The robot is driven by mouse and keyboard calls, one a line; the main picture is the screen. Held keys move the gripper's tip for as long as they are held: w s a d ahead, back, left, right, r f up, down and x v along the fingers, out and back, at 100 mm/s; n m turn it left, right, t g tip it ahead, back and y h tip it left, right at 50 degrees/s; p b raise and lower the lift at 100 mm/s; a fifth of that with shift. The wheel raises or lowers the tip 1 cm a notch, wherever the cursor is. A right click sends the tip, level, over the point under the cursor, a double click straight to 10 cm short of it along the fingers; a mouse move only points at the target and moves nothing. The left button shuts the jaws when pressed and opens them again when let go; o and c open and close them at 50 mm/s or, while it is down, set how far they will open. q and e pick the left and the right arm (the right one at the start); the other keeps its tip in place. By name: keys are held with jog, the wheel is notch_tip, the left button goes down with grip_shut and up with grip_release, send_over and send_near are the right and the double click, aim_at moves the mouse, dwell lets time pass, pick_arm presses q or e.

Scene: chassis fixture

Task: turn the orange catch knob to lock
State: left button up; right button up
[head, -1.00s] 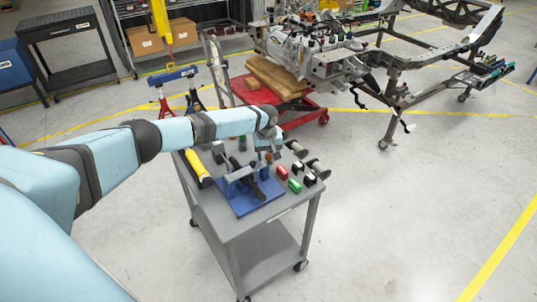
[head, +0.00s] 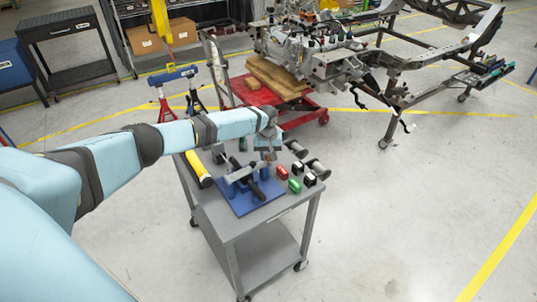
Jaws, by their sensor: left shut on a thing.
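The blue fixture (head: 243,203) sits on the grey cart top. A grey bar (head: 243,173) and a dark bar (head: 256,190) lie across its uprights. My left gripper (head: 268,157) points down at the fixture's far right side. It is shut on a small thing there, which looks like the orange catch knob. The knob is mostly hidden by the fingers, and its turn angle cannot be read. My right gripper is out of view.
The grey cart (head: 228,228) also carries a yellow-and-black cylinder (head: 199,170) at left, a red piece (head: 282,172) and a green piece (head: 295,186), with black-and-silver parts at right. A red lift cart (head: 312,108) stands behind. The floor at right is clear.

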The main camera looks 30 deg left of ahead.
pick_arm(q)
jog(key=m, duration=0.4)
jog(key=shift+p, duration=0.35)
jog(key=m, duration=0.8)
jog(key=shift+m, duration=0.3)
jog(key=shift+w+m, duration=0.1)
jog(key=shift+m, duration=1.8)
jog(key=o, duration=0.9)
jog(key=shift+g, duration=0.3)
